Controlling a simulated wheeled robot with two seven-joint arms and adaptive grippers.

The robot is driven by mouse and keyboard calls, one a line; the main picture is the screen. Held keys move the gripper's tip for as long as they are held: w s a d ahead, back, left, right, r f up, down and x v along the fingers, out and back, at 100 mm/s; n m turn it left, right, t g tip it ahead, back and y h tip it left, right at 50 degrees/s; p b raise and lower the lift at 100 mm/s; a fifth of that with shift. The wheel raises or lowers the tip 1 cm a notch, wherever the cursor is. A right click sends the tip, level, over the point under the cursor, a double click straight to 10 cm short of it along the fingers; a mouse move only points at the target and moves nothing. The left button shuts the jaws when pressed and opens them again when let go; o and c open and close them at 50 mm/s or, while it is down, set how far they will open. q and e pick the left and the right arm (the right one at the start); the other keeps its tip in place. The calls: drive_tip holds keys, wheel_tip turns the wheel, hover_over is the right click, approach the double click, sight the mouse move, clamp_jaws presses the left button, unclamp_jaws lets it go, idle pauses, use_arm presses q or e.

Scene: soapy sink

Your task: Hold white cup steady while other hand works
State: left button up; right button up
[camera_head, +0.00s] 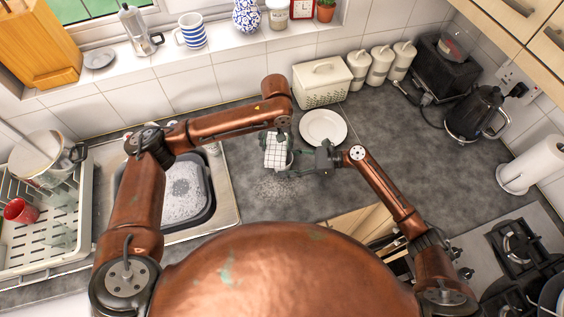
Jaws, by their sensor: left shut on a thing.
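A white cloth with a dark check pattern (277,152) hangs below my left gripper (284,137), which is shut on it above the worktop. My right gripper (305,159) comes in from the right at the cloth's right side, its fingers pointing left. Something pale, perhaps the white cup, shows beside and partly behind the cloth. The cloth and the fingers hide most of it, so I cannot tell whether the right fingers are shut on it. A white plate (323,127) lies on the worktop just behind the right gripper.
A sink with a soapy basin (182,193) is at the left, beside a dish rack (40,225) with a red mug (20,210). A white bread bin (322,82) and canisters stand along the wall. A black kettle (476,113) and hob (515,250) are at the right.

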use_arm(q)
drive_tip(key=shift+r, duration=3.55)
use_arm(e)
drive_tip(key=o, duration=1)
drive_tip(key=v, duration=1.2)
